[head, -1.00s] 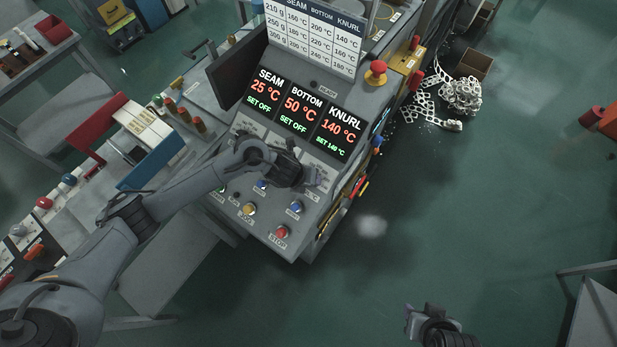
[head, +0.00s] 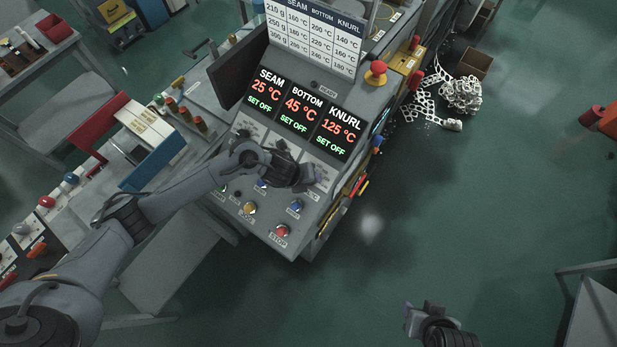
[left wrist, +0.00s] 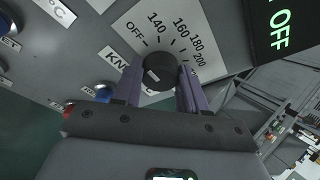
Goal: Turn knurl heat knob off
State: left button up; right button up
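The knurl heat knob (left wrist: 160,71), black and round, sits on a pale dial plate marked OFF, 140, 160, 180 and 200. My left gripper (left wrist: 159,80) has one finger on each side of the knob, and both appear to press on it. In the head view my left gripper (head: 312,178) covers the knob on the sloped panel. The KNURL display (head: 338,132) reads 125 °C and SET OFF. My right gripper (head: 412,318) is at the bottom, away from the panel; its finger opening is unclear.
The SEAM display (head: 265,87) and BOTTOM display (head: 297,107) also read SET OFF. A yellow button (head: 250,208), a blue button (head: 296,206) and a red stop button (head: 282,230) lie below the dials. A red emergency button (head: 377,68) stands at the panel's upper right.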

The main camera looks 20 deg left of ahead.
pick_arm(q)
jog(key=o, duration=0.5)
jog(key=shift+r, duration=0.1)
jog(key=p+v, duration=0.1)
jog(key=v, duration=0.9)
jog(key=shift+s+a+r, duration=0.15)
jog(key=shift+s+r, duration=0.05)
jog(key=shift+r, duration=0.1)
